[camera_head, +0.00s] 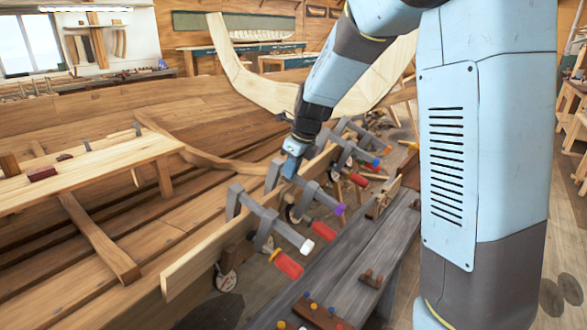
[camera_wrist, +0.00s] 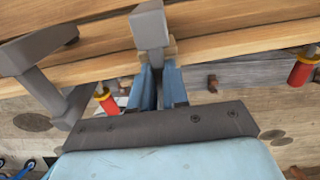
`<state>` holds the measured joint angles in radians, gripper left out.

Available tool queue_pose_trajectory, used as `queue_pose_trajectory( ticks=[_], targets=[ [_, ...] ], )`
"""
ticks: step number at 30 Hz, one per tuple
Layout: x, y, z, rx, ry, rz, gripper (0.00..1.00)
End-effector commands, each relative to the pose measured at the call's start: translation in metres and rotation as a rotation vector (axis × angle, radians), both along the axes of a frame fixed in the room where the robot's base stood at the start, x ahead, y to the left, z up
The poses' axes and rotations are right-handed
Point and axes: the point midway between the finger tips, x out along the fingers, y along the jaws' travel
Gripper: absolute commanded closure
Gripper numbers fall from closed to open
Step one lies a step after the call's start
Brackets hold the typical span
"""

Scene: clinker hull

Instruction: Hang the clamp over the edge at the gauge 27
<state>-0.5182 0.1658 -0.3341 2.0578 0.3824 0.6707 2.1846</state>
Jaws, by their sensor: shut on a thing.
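My gripper (camera_head: 291,168) is shut on a grey clamp (camera_head: 311,189) with a purple tip, at the plank edge (camera_head: 205,262) of the hull. In the wrist view my gripper (camera_wrist: 160,92) has its blue fingers around the grey bar of the clamp (camera_wrist: 150,26), whose head reaches over the wooden edge (camera_wrist: 215,48). I cannot tell whether the clamp rests on the edge. Another grey clamp (camera_head: 262,213), with a white tip and red handle, sits on the edge in front of it; it also shows at left in the wrist view (camera_wrist: 40,75). No gauge number is legible.
More clamps (camera_head: 360,145) with orange and blue tips stand on the edge beyond my gripper. A grey bench (camera_head: 350,245) with small pegs runs alongside on the right. A wooden thwart (camera_head: 90,175) crosses the hull at left. Red handles (camera_wrist: 303,68) flank the wrist view.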

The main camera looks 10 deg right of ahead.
Motion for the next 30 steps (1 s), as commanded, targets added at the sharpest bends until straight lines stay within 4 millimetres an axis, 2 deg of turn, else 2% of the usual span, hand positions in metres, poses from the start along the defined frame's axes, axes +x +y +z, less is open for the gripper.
queue_pose_trajectory(
  ticks=[1,2,11,22,26,30],
  targets=[
    [0.0,-0.001,0.0,0.001,-0.001,0.0,1.0],
    [0.0,-0.001,0.0,0.0,0.0,0.0,0.84],
    [0.0,0.0,0.0,0.0,0.0,0.0,0.56],
    [-0.002,-0.002,0.004,0.0,0.0,0.001,0.56],
    [-0.005,-0.005,0.02,0.002,-0.003,0.0,0.56],
    [-0.011,-0.011,0.045,0.002,-0.004,-0.001,0.56]
  ],
)
